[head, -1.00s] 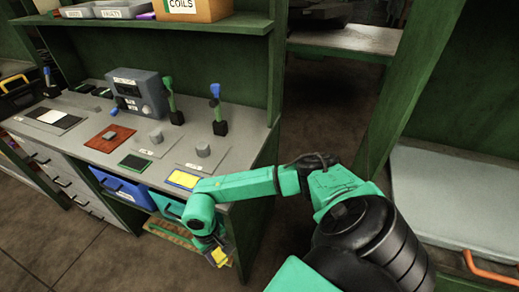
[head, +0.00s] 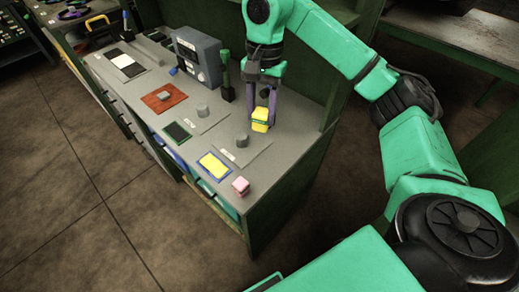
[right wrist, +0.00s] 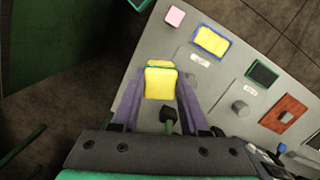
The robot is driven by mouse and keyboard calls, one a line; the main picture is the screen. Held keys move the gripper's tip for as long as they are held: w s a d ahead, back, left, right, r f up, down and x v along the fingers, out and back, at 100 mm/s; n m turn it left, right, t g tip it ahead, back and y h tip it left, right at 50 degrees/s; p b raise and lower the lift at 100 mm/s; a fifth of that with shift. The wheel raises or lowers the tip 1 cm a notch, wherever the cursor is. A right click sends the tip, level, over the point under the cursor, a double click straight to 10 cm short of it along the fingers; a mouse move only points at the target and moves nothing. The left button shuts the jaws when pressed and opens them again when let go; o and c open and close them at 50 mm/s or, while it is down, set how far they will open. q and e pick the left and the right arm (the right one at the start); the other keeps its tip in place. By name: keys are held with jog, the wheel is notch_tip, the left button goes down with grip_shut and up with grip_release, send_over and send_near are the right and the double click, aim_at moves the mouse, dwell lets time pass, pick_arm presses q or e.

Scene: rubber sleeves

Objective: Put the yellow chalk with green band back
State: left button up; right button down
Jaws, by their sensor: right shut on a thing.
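The yellow chalk (head: 260,119) is a small yellow block. A green band shows along its edge in the right wrist view (right wrist: 160,84). My right gripper (head: 261,108) is shut on it, pointing down over the right end of the grey workbench (head: 300,110). In the right wrist view, the chalk sits between the purple fingers of the gripper (right wrist: 160,92). I cannot tell whether the chalk touches the bench. My left gripper is not in view.
A yellow pad with a blue border (head: 214,165) and a pink block (head: 240,186) lie near the bench's front edge. A grey knob (head: 243,141) stands close to the chalk. A green-topped post (head: 225,75) and a grey box (head: 197,58) stand behind.

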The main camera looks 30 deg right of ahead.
aim_at(260, 124)
jog(key=shift+w+d+f, duration=0.15)
jog(key=shift+w+f, duration=0.35)
jog(key=shift+f, duration=0.35)
jog(key=shift+s+a+f+b, duration=0.15)
jog(key=shift+s+f+b, duration=0.1)
jog(key=shift+f+b, duration=0.2)
jog(key=shift+s+a+f+b, duration=0.2)
jog(key=shift+f+b, duration=0.1)
jog(key=shift+f, duration=0.25)
jog(key=f+p, duration=0.1)
jog(key=f, duration=0.4)
jog(key=s+f+p, duration=0.1)
jog(key=f, duration=0.4)
jog(key=f+p, duration=0.1)
jog(key=f, duration=0.4)
jog(key=shift+s+a, duration=0.2)
jog(key=shift+a, duration=0.15)
jog(key=shift+f, duration=0.2)
jog(key=shift+d, duration=0.15)
jog(key=shift+f, duration=0.2)
jog(key=shift+c, duration=2.1)
grip_release()
jog(key=shift+r, duration=0.1)
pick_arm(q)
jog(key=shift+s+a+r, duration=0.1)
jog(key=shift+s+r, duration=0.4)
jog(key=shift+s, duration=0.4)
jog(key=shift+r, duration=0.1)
